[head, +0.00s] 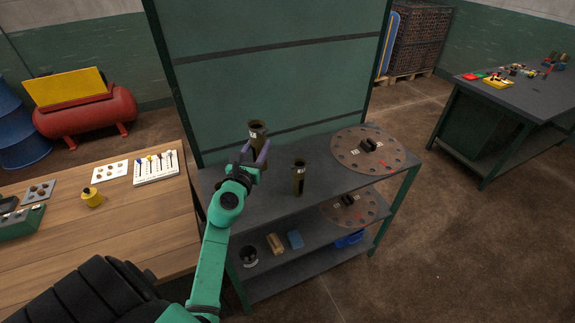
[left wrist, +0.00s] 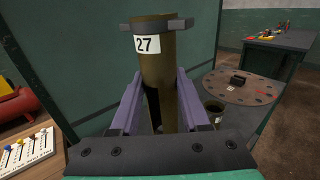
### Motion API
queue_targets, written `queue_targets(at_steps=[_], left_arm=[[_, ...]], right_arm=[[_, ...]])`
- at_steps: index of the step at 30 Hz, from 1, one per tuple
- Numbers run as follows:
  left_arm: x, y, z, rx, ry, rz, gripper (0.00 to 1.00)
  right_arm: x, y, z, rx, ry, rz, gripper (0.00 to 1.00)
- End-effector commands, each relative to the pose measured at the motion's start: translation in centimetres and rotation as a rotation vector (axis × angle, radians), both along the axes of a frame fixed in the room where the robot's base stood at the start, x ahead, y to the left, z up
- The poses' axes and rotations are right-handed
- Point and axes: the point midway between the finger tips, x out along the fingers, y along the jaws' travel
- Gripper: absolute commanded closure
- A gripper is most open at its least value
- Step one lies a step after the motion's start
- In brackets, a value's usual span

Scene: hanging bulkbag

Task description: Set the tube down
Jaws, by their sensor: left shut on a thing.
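My left gripper (head: 255,150) is shut on a dark brass-brown tube (head: 258,134) with a white label, over the left part of the grey shelf top (head: 236,198). In the left wrist view the tube (left wrist: 158,70) stands roughly upright between the purple fingers (left wrist: 160,105), its label reading 27. The tube's lower end is hidden by the gripper, so I cannot tell whether it touches the shelf. A second, similar tube (head: 299,180) stands upright on the shelf top to the right, apart from the gripper. My right gripper is not in view.
A round brown plate with holes (head: 348,146) and a dark handle lies on the shelf top's right. A similar plate (head: 335,211), blocks and a blue bin (head: 349,240) are below. A green panel (head: 275,70) closes the back. A wooden bench (head: 130,215) adjoins at left.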

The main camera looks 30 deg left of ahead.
Motion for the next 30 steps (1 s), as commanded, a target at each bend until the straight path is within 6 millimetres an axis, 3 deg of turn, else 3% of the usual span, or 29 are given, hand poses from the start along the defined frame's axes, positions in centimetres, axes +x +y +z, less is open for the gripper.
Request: queue_targets(at_steps=[1,2,6,12,17,21,30], left_arm=[[-0.2,0.1,-1.3,0.002,0.025,0.001,1.0],[-0.2,0.1,-3.3,0.003,0.016,0.001,1.0],[-0.2,0.1,-7.9,0.001,0.012,0.003,1.0],[-0.2,0.1,-13.6,0.003,0.011,0.003,1.0],[-0.3,0.1,-15.5,0.002,0.011,0.003,1.0],[-0.3,0.1,-18.0,0.003,0.011,0.004,1.0],[-0.3,0.1,-18.1,-0.003,0.007,0.005,1.0]], right_arm=[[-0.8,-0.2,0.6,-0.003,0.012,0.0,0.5],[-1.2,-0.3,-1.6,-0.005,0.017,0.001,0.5],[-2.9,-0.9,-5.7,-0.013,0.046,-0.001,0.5],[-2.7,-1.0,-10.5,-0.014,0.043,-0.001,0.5],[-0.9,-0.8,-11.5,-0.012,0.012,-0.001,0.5],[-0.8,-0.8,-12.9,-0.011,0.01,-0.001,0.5],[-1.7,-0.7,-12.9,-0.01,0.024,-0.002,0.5]])
